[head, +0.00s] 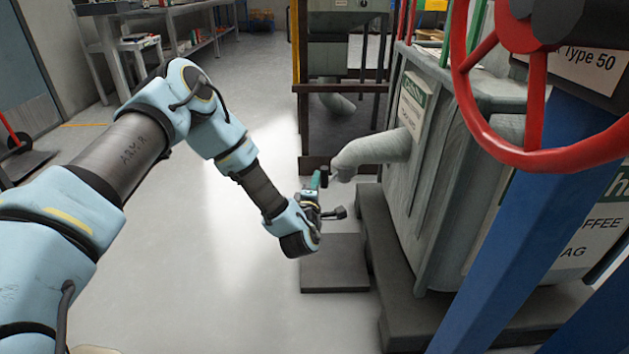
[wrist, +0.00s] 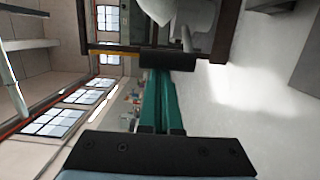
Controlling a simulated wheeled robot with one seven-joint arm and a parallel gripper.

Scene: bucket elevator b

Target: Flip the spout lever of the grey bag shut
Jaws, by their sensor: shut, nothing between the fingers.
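The grey bag (head: 433,215) is large and boxy and stands at the right in the head view. Its bent spout (head: 372,151) points left and down. My gripper (head: 323,180) is beside the spout's open end, with teal fingers and dark tips. In the wrist view, my gripper (wrist: 167,63) has its fingers together with nothing between them. The spout (wrist: 190,12) shows just beyond the tips at the top of that view. I cannot make out the spout lever clearly; the fingertips are close to where the spout ends, and contact cannot be told.
A red handwheel (head: 533,155) and a blue post (head: 533,215) stand at the near right. A dark pallet (head: 375,262) lies under the bag, with a flat dark plate (head: 334,262) beside it. Another spout (head: 338,104) is behind. The floor at left is clear.

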